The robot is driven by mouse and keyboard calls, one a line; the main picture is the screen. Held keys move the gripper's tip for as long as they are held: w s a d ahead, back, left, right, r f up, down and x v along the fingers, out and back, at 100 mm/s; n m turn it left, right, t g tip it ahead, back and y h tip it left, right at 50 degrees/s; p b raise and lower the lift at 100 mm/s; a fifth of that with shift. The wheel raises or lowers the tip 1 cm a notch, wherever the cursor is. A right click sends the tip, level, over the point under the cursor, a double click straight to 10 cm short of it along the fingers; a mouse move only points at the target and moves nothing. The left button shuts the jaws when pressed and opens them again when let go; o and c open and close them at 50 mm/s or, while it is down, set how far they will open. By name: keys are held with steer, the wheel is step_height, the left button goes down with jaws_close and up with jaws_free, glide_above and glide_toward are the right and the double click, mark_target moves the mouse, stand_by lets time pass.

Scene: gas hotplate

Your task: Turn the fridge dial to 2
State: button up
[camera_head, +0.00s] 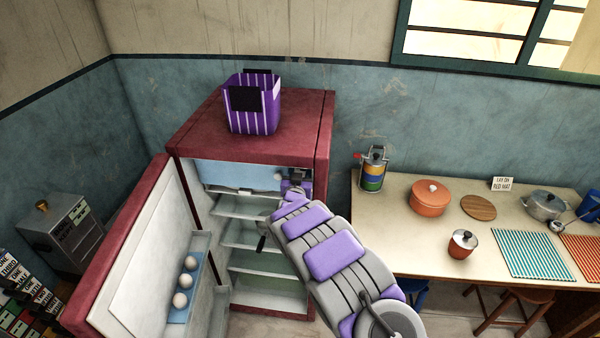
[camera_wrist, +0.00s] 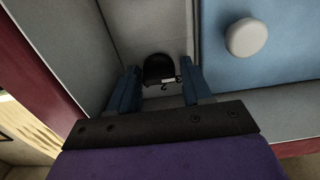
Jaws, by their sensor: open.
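The fridge (camera_head: 250,130) is dark red and stands with its door (camera_head: 150,250) swung open to the left. The fridge dial (camera_wrist: 158,67) is a black knob on a grey inner wall in the wrist view. A small pale mark and a figure that looks like a 2 show at its lower edge; its exact setting is hard to read. My gripper (camera_wrist: 160,80) is open, its two blue fingers on either side of the dial; I cannot tell whether they touch it. In the head view my gripper (camera_head: 295,187) is inside the upper right of the fridge, and the dial is hidden.
A blue panel with a round white knob (camera_wrist: 246,37) is right of the dial. Eggs (camera_head: 185,282) sit in the door rack. A purple striped basket (camera_head: 262,118) stands on top. The counter (camera_head: 400,230) is at right.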

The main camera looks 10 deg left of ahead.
steer(key=shift+c, duration=0.3)
steer(key=c, duration=0.7)
